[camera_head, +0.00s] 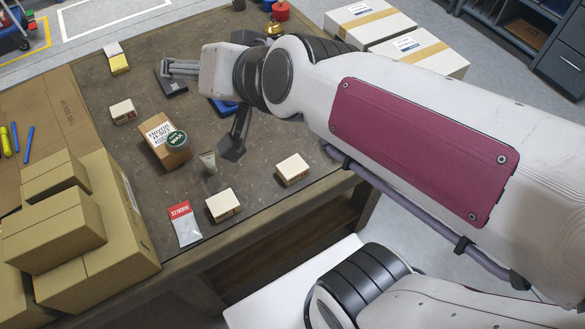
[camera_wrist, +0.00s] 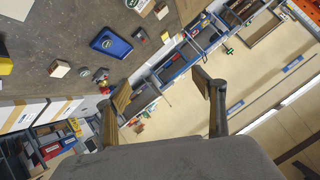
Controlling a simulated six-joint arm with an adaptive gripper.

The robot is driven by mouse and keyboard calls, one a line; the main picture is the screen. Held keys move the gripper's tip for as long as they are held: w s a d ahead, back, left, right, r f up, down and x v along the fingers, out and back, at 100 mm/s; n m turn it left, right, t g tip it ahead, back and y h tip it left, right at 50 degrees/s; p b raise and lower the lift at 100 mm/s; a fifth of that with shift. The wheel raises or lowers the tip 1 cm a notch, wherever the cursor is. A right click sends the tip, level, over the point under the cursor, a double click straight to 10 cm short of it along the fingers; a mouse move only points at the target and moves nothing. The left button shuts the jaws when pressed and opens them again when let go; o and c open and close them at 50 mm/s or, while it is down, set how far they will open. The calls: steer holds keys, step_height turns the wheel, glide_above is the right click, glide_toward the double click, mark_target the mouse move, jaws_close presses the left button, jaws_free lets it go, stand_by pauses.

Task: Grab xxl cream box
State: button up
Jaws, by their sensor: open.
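Three small cream-coloured boxes lie on the dark work table (camera_head: 95,80) in the head view: one at the left (camera_head: 123,111), one near the front edge (camera_head: 223,204), and one to its right (camera_head: 292,169). I cannot read which, if any, is xxl. A larger brown box (camera_head: 178,157) with a white label stands between them, a round green-lidded tin on it. A small tube (camera_head: 208,161) stands beside it. My gripper (camera_wrist: 162,90) is open and empty in the wrist view, its fingers spread wide, apart from these boxes. The arm partly hides it in the head view.
Stacked cardboard boxes (camera_head: 55,225) fill the left front. A red-and-white packet (camera_head: 185,225) lies near the front edge. A blue tray (camera_wrist: 110,43) lies on the table, mostly hidden by my arm in the head view. Taped white cartons (camera_head: 420,54) stand at the back right.

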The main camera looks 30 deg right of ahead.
steer(key=w+d+m+t, duration=0.1)
steer(key=w+m, duration=0.2)
steer(key=w, duration=0.2)
steer(key=w+d+f+m+h, duration=0.4)
steer(key=w+f+m+h, duration=0.1)
steer(key=f, duration=0.1)
steer(key=m+g+h, duration=0.1)
steer(key=g+h, duration=0.7)
steer(key=h, duration=0.1)
glide_toward(288, 171)
steer(key=shift+w+d+f, duration=0.1)
steer(key=shift+w+d, duration=0.15)
steer(key=shift+d, duration=0.35)
steer(key=shift+w+d+f, duration=0.1)
steer(key=shift+w+d, duration=0.15)
steer(key=shift+d, duration=0.35)
steer(key=shift+s+a+f, duration=0.15)
steer(key=shift+s+f, duration=0.1)
steer(key=shift+f, duration=0.1)
steer(key=shift+x, duration=1.3)
